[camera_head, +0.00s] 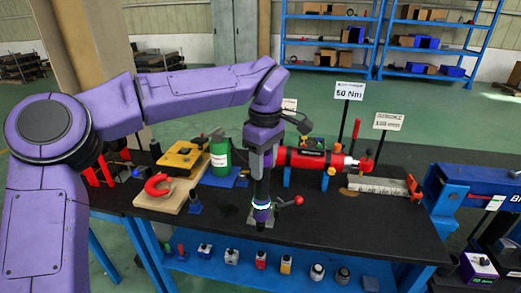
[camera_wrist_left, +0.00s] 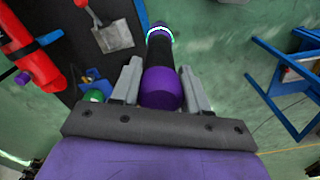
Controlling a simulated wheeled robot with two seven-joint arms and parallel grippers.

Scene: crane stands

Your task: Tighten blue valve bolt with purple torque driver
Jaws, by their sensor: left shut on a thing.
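My left gripper (camera_head: 262,165) is shut on the upright torque driver (camera_head: 262,190), which is dark with a purple band and a glowing ring near its lower end. In the left wrist view, the driver's purple cap (camera_wrist_left: 161,88) sits between my left gripper's fingers (camera_wrist_left: 158,84). The driver's lower end is over or at a small grey plate (camera_head: 250,221) with a red lever (camera_head: 290,202) near the front of the black table; I cannot tell whether it touches. The plate also shows in the wrist view (camera_wrist_left: 113,37). No blue valve bolt can be made out. My right gripper is not in view.
A red cylinder (camera_head: 312,161) lies on blue supports behind the driver. A green can (camera_head: 220,158) and a wooden board (camera_head: 172,196) with a red clamp-like part (camera_head: 158,187) stand left. A grey block (camera_head: 383,185) lies right. The table's front right is clear.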

